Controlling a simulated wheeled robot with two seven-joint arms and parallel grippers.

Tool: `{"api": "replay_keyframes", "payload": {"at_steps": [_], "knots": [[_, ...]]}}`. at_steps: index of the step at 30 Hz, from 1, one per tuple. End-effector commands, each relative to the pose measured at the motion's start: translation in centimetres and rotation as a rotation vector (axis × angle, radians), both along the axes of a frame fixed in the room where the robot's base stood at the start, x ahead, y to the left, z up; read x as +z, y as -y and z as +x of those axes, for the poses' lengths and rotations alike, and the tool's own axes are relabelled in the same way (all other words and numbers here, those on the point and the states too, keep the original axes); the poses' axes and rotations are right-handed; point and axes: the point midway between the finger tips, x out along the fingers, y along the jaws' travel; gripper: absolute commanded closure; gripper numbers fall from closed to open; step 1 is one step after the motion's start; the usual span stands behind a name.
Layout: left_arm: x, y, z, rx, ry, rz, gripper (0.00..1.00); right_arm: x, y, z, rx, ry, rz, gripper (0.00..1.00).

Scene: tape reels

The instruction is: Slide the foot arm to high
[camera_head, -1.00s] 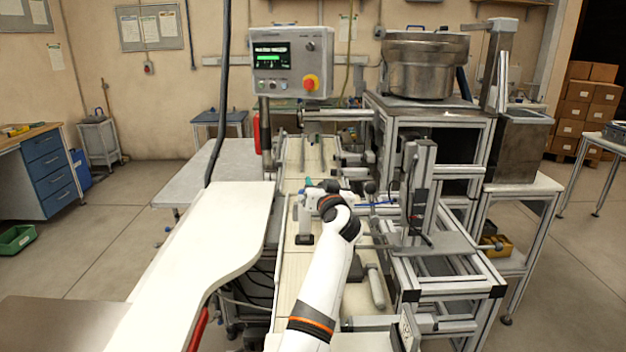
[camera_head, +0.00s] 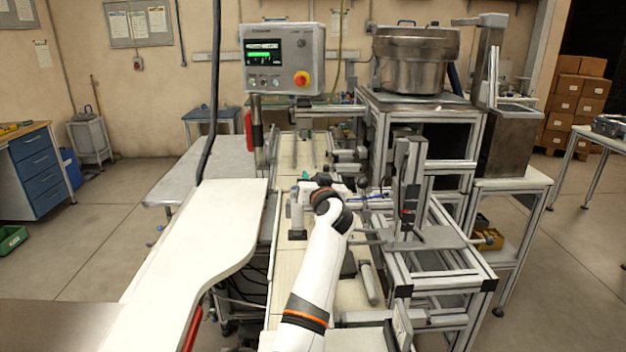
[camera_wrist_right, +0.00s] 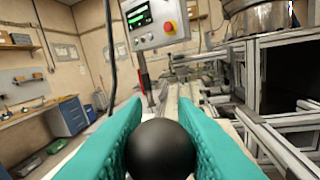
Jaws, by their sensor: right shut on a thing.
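My right gripper (camera_wrist_right: 163,150) has teal fingers and is shut on a round black knob (camera_wrist_right: 163,150) in the right wrist view. The knob fills the space between the fingertips. What the knob is fixed to is hidden behind it. In the head view my right arm reaches up from the bottom to the machine's middle, and a bit of teal from the right gripper (camera_head: 306,175) shows beyond the wrist. The foot arm cannot be told apart clearly from the other rails and fittings there. My left gripper is not in view.
A control panel (camera_head: 283,59) with a green-lit screen and red button stands behind. A steel bowl (camera_head: 415,62) sits on a frame at the back right. A vertical slide unit (camera_head: 407,190) stands close right of my arm. A pale worktop (camera_head: 205,235) lies to the left.

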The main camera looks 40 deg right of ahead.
Motion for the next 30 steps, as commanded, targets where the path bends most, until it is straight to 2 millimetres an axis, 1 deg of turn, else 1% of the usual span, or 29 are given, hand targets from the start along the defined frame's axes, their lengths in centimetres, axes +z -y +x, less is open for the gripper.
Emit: {"api": "replay_keyframes", "payload": {"at_steps": [1, 3, 5, 14, 15, 17, 18, 19, 26, 30], "knots": [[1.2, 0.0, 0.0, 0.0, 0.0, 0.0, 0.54, 1.9, 0.0, 0.1, 0.0, 0.007, -0.007, 1.0], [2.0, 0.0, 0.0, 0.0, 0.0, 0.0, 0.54, 2.9, 0.0, 0.0, 0.0, 0.007, -0.007, 1.0], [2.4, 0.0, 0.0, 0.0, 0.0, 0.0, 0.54, 3.6, 0.0, 0.1, 0.0, 0.007, -0.007, 1.0], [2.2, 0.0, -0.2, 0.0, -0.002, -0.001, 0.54, 3.8, 0.0, 0.0, -0.001, 0.014, -0.009, 1.0], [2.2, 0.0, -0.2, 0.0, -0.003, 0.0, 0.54, 3.9, 0.0, 0.0, -0.002, 0.014, -0.009, 0.72], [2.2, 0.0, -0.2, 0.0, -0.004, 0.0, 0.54, 3.9, 0.0, 0.0, -0.002, 0.014, -0.009, 0.62], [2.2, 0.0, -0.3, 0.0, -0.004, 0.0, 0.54, 3.8, 0.0, 0.0, -0.002, 0.013, -0.009, 0.55], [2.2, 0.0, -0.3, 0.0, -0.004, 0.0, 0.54, 3.7, 0.0, 0.0, -0.002, 0.013, -0.008, 0.54], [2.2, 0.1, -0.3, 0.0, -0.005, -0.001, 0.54, 3.5, 0.0, 0.0, -0.001, 0.007, -0.005, 0.54], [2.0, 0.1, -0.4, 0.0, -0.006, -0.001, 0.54, 3.3, -0.3, -0.5, -0.001, 0.007, -0.006, 0.54]]}}
